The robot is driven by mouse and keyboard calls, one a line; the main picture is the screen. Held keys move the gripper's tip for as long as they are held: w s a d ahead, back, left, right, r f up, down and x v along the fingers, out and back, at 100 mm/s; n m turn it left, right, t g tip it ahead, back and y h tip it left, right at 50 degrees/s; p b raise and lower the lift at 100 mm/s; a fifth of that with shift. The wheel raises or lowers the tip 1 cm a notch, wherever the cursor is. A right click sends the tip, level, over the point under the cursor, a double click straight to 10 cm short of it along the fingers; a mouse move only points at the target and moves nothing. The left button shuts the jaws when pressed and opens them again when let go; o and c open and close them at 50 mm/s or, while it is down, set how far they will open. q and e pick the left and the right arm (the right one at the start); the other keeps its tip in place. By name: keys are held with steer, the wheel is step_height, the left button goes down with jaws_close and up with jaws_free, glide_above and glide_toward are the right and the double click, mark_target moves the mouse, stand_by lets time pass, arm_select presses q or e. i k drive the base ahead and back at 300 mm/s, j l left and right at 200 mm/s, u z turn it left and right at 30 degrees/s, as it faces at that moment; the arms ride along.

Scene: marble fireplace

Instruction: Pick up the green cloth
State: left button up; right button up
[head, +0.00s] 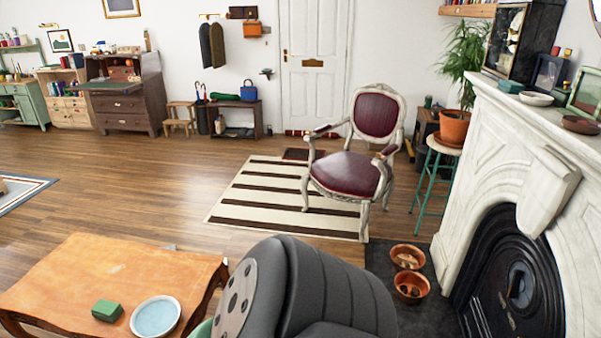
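A small green block-shaped thing (107,310), which looks like a folded green cloth, lies on the orange-brown wooden table (110,262) at the lower left. It sits just left of a round plate or dish (156,317) with a pale blue middle and a white rim. Neither of my grippers is in view. A dark grey link of my own arm fills the bottom middle and hides what is behind it. A pale green edge (201,328) shows beside it, too little to identify.
A carved armchair (347,172) with dark red upholstery stands on a striped rug (255,195). Copper pots (408,257) sit by the marble fireplace (500,140) at right. A plant stool (443,150) stands behind. Wooden floor (150,190) is open beyond the table.

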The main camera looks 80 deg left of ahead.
mark_target(107, 311)
steer(key=u, duration=4.25)
